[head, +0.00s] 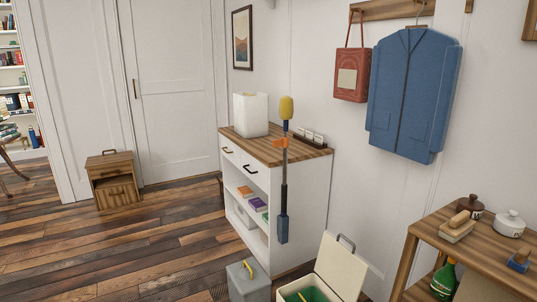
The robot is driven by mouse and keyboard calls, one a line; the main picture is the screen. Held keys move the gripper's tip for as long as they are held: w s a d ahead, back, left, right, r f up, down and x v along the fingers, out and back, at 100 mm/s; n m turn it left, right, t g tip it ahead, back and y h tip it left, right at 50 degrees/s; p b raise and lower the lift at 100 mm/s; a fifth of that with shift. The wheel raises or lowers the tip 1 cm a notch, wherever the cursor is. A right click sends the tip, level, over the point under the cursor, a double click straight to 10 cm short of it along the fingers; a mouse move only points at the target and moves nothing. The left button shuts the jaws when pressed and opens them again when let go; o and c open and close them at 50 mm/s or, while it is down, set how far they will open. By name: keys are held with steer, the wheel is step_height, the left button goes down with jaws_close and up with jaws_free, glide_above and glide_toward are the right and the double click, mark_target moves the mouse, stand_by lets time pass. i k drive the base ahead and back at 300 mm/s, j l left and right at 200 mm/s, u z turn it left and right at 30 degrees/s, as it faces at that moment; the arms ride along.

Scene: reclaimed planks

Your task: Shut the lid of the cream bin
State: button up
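The cream bin (316,284) stands on the floor at the bottom middle of the head view, cut off by the lower edge. Its lid (341,266) is open and stands up, leaning back a little at the bin's right and far side. A dark handle (347,241) is on the lid's top edge. Something green (307,295) shows inside the bin. My gripper is not in view.
A grey box (249,284) with a yellow handle stands left of the bin. Behind is a white cabinet (296,215), with a yellow-headed tool (284,175) in front. A wooden shelf (452,246) stands right.

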mark_target(339, 267)
steer(key=i+l+z, duration=0.25)
steer(key=i, duration=0.3)
steer(key=i+l+z, duration=0.15)
steer(key=i+z, duration=0.15)
steer(key=i, duration=0.25)
